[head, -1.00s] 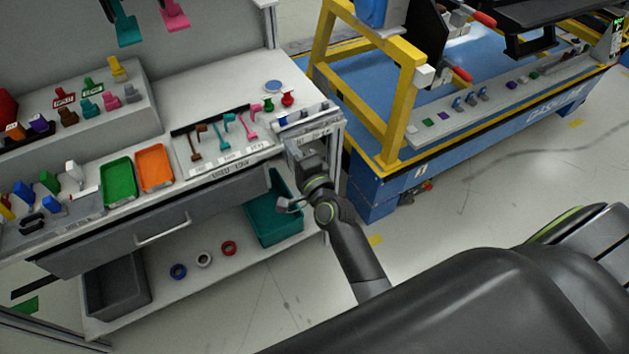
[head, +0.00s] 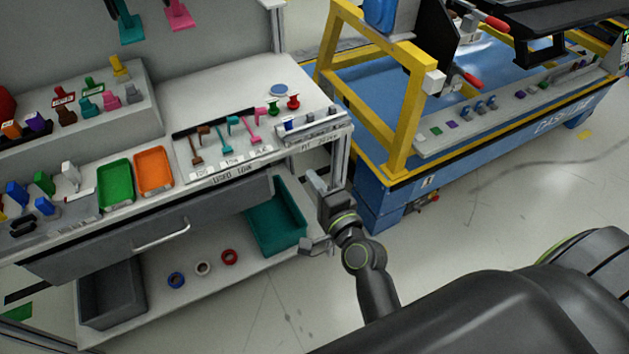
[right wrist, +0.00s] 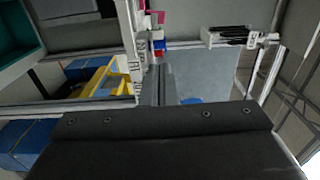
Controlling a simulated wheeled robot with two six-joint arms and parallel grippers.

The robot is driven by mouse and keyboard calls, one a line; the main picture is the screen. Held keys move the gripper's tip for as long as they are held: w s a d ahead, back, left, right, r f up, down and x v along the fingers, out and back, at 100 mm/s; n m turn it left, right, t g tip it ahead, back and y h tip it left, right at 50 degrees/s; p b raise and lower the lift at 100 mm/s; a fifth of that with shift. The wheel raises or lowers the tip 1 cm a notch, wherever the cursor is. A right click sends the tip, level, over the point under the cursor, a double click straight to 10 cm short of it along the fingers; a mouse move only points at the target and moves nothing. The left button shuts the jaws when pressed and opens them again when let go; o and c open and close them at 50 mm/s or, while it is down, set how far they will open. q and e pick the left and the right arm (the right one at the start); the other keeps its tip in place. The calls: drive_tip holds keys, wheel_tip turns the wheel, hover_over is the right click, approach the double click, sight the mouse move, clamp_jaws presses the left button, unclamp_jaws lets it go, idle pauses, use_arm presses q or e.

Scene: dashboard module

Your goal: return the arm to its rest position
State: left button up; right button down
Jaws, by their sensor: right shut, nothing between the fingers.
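My right gripper (head: 318,184) is at the right end of the workbench (head: 230,85), beside its corner post and below the top. It is shut and empty. In the right wrist view the closed fingers (right wrist: 158,88) point toward the bench's edge with nothing between them. My right arm runs down from it to the lower right of the head view. My left gripper is not in view.
A blue cart with a yellow frame (head: 405,110) stands to the right of the gripper, close by. A teal bin (head: 275,222) sits on the bench's lower shelf. Green (head: 115,184) and orange (head: 153,172) trays are on top. Floor at right is open.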

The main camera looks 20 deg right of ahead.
drive_tip(key=shift+f, duration=0.1)
drive_tip(key=s+d+f+n+g, duration=0.1)
drive_tip(key=s+f+n+g, duration=0.2)
drive_tip(key=f, duration=0.7)
drive_tip(key=s+f+n+g+p, duration=0.1)
drive_tip(key=s+f+n+g, duration=0.15)
drive_tip(key=f, duration=0.75)
drive_tip(key=s+d+f+n+g, duration=0.1)
drive_tip(key=s+f+n+g, duration=0.25)
drive_tip(key=f, duration=0.65)
drive_tip(key=s+d+f+n+g, duration=0.2)
drive_tip(key=s+f, duration=0.3)
drive_tip(key=s, duration=0.5)
drive_tip(key=s+d+f+n+g+h+p, duration=0.1)
drive_tip(key=s+d+f+n+g, duration=0.2)
drive_tip(key=s+f, duration=0.3)
drive_tip(key=s+d+f+n+g+h, duration=0.1)
drive_tip(key=s+d+f, duration=0.3)
drive_tip(key=s, duration=1)
wheel_tip(320, 180, down, 2)
drive_tip(key=shift+s+d+f+n+g+p, duration=0.2)
drive_tip(key=shift+s+d+n+g+p, duration=0.15)
drive_tip(key=shift+n+g, duration=0.5)
